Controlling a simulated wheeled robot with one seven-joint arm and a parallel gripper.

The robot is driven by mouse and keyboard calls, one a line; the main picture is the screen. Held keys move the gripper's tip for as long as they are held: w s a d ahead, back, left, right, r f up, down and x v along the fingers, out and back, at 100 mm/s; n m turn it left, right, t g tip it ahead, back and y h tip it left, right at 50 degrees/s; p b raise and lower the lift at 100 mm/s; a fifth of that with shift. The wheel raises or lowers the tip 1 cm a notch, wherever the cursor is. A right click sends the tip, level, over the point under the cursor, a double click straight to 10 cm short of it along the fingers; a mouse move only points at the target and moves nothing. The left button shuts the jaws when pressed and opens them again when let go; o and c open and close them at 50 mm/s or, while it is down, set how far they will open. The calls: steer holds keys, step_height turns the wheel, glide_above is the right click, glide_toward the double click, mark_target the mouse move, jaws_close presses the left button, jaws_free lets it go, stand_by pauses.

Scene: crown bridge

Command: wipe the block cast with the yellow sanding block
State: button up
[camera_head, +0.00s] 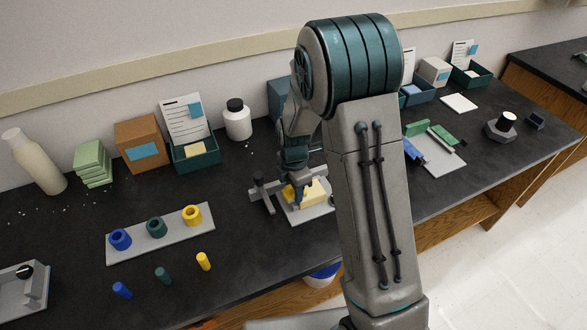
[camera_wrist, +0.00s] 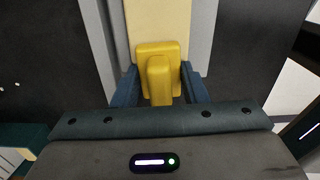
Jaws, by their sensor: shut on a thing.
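The yellow sanding block (camera_wrist: 158,62) has a raised grip, and my gripper (camera_wrist: 160,84) is shut on that grip with a dark blue finger on each side. The block cast (camera_wrist: 158,18) is a long cream block running away from me in the wrist view, and it also shows in the head view (camera_head: 316,192). The sanding block is over the near part of the cast; I cannot tell whether the two touch. In the head view my gripper (camera_head: 299,187) points down at the cast, and my arm hides part of the area.
The cast sits on a light grey plate (camera_head: 312,214) with a dark grey clamp (camera_head: 262,192) at its left. A grey tray with coloured rings (camera_head: 157,228) and loose pegs (camera_head: 163,275) lie to the left. A white bottle (camera_head: 237,121) and teal bin (camera_head: 196,153) stand behind.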

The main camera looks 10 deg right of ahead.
step_height(320, 180, up, 3)
steer(key=shift+w+f, duration=0.1)
steer(key=shift+f, duration=0.05)
steer(key=shift+d+r+p, duration=0.15)
steer(key=shift+r+p, duration=0.5)
steer(key=shift+p, duration=0.05)
steer(key=shift+r+p, duration=1.25)
steer(key=shift+r, duration=0.85)
steer(key=shift+f, duration=0.1)
